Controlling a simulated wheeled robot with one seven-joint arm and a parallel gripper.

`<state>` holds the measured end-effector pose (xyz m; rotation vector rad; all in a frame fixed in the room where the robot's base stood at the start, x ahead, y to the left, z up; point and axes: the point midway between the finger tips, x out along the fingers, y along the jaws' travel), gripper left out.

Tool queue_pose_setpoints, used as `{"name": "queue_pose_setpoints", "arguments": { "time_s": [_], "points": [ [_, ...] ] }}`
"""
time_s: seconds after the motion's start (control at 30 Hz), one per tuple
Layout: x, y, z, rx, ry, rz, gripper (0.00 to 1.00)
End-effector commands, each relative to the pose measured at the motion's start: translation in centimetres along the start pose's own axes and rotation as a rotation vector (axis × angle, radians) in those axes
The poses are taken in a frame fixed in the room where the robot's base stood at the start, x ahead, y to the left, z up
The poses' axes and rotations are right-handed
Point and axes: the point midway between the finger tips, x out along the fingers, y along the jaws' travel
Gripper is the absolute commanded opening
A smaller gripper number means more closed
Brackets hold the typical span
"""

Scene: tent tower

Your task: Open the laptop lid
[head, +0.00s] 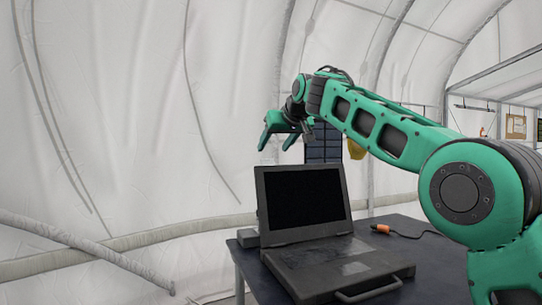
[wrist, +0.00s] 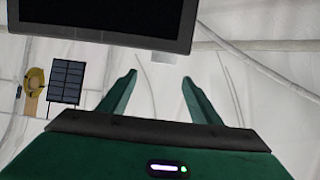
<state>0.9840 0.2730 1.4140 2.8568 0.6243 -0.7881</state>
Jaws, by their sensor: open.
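A dark rugged laptop (head: 330,265) sits on a dark table. Its lid (head: 300,197) stands raised, tilted slightly back, with the black screen facing me. A carry handle shows at the base's front edge. My gripper (head: 277,137) is above and behind the lid's top edge, apart from it, pointing down to the left. In the wrist view my gripper (wrist: 157,80) is open, its two green fingers spread with nothing between them. The lid's screen (wrist: 100,18) fills the top of that view, beyond the fingertips.
The table (head: 420,250) has free room right of the laptop. An orange-tipped cable (head: 382,229) lies there. A small dark box (head: 247,237) is left of the lid. A solar panel (wrist: 66,81) and a yellow item (wrist: 35,77) show behind. White tent walls surround the table.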

Motion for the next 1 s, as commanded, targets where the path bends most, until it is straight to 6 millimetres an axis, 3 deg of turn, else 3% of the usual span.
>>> {"name": "queue_pose_setpoints", "arguments": {
  "time_s": [0.1, 0.33, 1.0],
  "points": [
    [-2.3, 0.1, -0.1, 0.001, 0.001, 0.001, 0.58],
    [-5.1, 0.1, -0.1, 0.001, 0.001, 0.001, 0.58],
    [-5.8, 0.7, 0.3, 0.005, -0.007, 0.009, 0.58]
  ]
}}
